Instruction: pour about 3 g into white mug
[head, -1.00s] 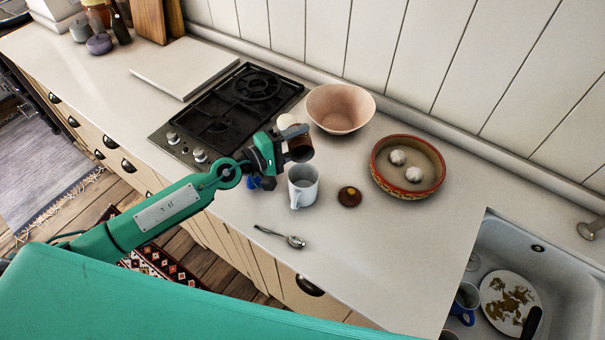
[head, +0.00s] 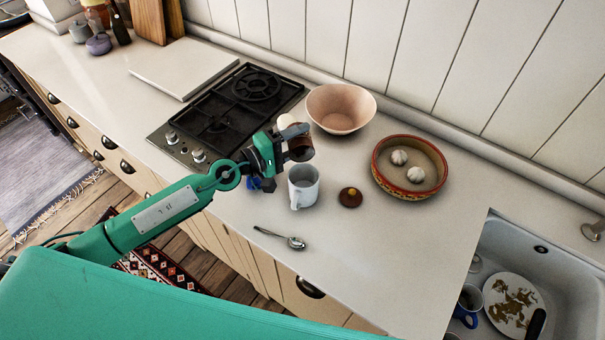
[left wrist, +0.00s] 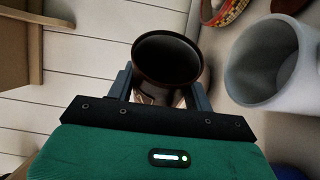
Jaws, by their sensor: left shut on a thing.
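The white mug (head: 303,190) stands upright on the counter, its opening up. It also shows at the right of the left wrist view (left wrist: 262,75). My left gripper (head: 291,143) is shut on a dark brown jar (head: 301,151), held above the counter just behind the mug and apart from it. In the left wrist view the jar (left wrist: 160,92) sits between the fingers with its round mouth open; the inside is dark and its contents cannot be made out. No stream or grains show between jar and mug. My right gripper is not in view.
A brown lid-like disc (head: 350,198) lies right of the mug, a spoon (head: 281,237) in front. A pink bowl (head: 340,110) and a patterned dish (head: 435,186) with two garlic-like bulbs stand behind. The stove (head: 225,115) is left, the sink (head: 550,262) right.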

